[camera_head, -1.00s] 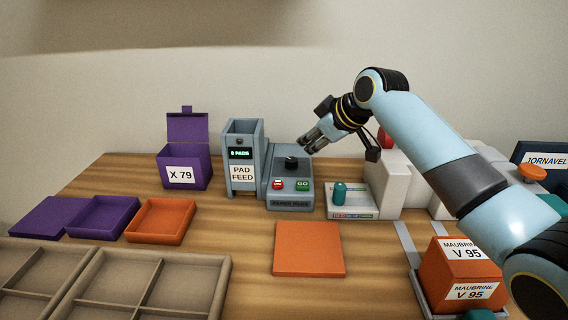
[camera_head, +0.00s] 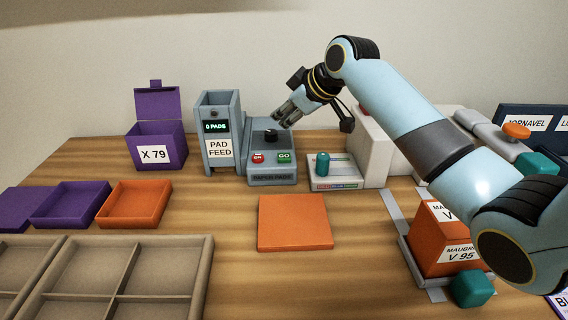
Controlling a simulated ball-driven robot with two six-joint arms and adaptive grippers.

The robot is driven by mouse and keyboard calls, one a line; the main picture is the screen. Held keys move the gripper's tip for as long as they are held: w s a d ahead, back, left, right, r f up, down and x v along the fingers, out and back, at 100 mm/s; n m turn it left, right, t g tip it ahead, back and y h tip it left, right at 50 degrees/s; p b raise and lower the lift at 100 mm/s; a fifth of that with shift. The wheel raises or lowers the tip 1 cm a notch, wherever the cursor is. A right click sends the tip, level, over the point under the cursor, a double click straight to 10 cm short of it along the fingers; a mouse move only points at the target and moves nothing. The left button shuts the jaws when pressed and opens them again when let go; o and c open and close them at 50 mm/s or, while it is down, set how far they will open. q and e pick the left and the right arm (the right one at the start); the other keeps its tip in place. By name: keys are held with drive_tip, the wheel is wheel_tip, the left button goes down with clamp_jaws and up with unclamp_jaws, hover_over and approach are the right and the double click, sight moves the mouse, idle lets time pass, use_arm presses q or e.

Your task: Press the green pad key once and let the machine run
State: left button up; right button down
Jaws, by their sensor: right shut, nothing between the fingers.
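The pad feed machine (camera_head: 220,132) stands at the back middle of the table, a grey tower with a display reading "0 PADS". Its low control unit (camera_head: 272,176) has a black knob (camera_head: 271,136), a red key (camera_head: 257,158) and a green key (camera_head: 284,157) marked "GO". My right gripper (camera_head: 282,118) is shut and empty. In the picture it shows above and just right of the knob, apart from the green key. My left gripper is not in view.
A purple box (camera_head: 157,143) marked X 79 stands open at the left. An orange tray (camera_head: 134,203), an orange plate (camera_head: 295,222) and a beige divided tray (camera_head: 204,268) lie in front. A teal-knobbed unit (camera_head: 336,183) and orange V 95 box (camera_head: 428,238) stand to the right.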

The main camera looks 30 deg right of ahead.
drive_tip(key=b, duration=0.4)
hover_over(284, 156)
wheel_tip(284, 156, down, 4)
drive_tip(key=shift+d+f, duration=0.1)
drive_tip(key=shift+f, duration=1)
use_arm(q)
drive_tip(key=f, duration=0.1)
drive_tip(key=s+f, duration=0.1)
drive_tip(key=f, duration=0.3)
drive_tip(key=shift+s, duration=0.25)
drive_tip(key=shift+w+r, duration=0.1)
use_arm(e)
drive_tip(key=shift+f, duration=0.3)
